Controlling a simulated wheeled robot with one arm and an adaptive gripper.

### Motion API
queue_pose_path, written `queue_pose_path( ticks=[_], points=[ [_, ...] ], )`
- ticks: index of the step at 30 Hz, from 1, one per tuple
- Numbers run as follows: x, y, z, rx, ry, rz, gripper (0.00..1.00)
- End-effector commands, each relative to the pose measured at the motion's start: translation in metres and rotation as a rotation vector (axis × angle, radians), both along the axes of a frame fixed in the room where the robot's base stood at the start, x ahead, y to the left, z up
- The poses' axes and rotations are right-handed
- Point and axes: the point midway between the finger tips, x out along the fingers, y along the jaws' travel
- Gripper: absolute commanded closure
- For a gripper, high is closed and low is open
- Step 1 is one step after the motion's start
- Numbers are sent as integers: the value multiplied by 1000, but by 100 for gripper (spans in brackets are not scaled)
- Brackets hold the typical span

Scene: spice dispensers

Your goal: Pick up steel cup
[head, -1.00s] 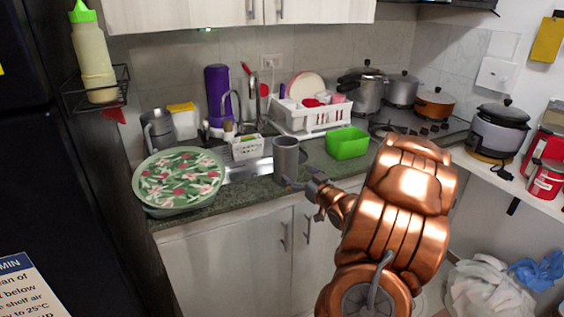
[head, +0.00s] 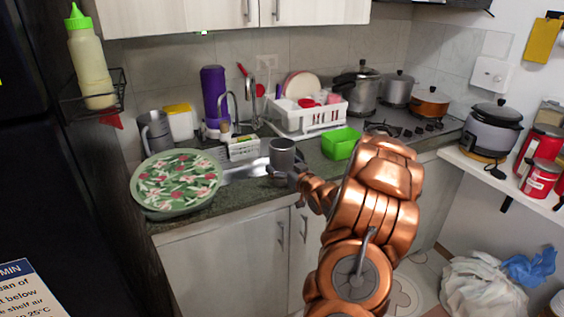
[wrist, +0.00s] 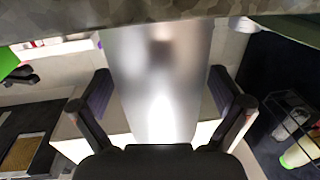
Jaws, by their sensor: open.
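The steel cup (head: 282,152) stands upright near the front edge of the counter, beside the sink. In the wrist view the cup (wrist: 155,80) fills the middle, between my two fingers. My gripper (head: 278,176) is at the cup's lower part in the head view, and its tips are partly hidden there. In the wrist view my gripper (wrist: 162,92) is open, with one finger on each side of the cup and a visible gap at each side.
A floral round tray (head: 177,181) lies left of the cup. A green container (head: 341,143) stands to its right. A white dish rack (head: 305,116) is behind. A grey jug (head: 155,131) and a purple bottle (head: 214,97) stand further back left.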

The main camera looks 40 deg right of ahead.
Motion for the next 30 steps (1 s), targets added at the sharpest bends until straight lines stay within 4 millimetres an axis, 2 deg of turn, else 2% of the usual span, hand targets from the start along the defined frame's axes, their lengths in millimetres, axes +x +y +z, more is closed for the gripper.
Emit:
queue_pose_path(
  ticks=[8, 30],
  points=[
    [2, 0, 0, 0, -1, 0, 0],
    [2, -1, 1, 0, -2, -1, 76]
  ],
)
